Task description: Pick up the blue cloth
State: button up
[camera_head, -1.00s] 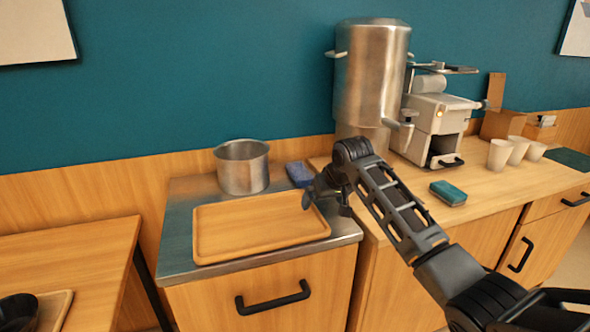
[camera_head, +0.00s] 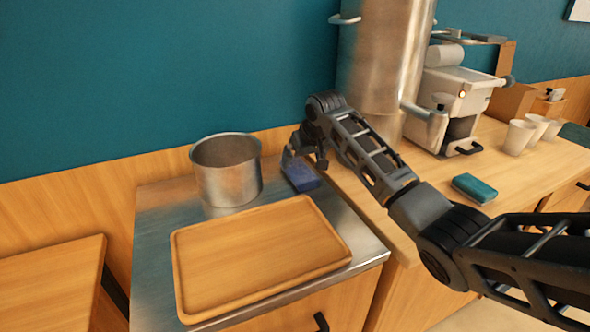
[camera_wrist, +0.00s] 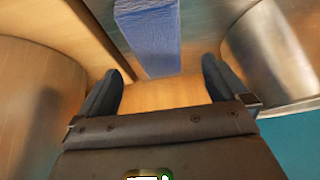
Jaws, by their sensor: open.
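The blue cloth (camera_head: 300,174) lies on the metal counter, to the right of the steel pot and behind the wooden tray. In the wrist view the cloth (camera_wrist: 148,38) is a blue block just beyond my fingertips. My gripper (camera_head: 305,150) is above and behind the cloth in the head view and hides part of its far end. In the wrist view my gripper (camera_wrist: 160,85) has its two dark fingers apart, with nothing between them but wooden surface behind. Whether the fingers touch the cloth cannot be told.
A steel pot (camera_head: 226,172) stands left of the cloth, and a wooden tray (camera_head: 186,295) lies in front. A tall steel boiler (camera_head: 375,70) and a white machine (camera_head: 452,98) stand at right. A teal sponge-like block (camera_head: 474,188) lies on the wooden counter.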

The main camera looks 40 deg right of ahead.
aim_at(298, 169)
jog(key=shift+x, duration=3.25)
jog(key=shift+d, duration=0.15)
jog(key=shift+r, duration=0.1)
jog(key=c, duration=1.1)
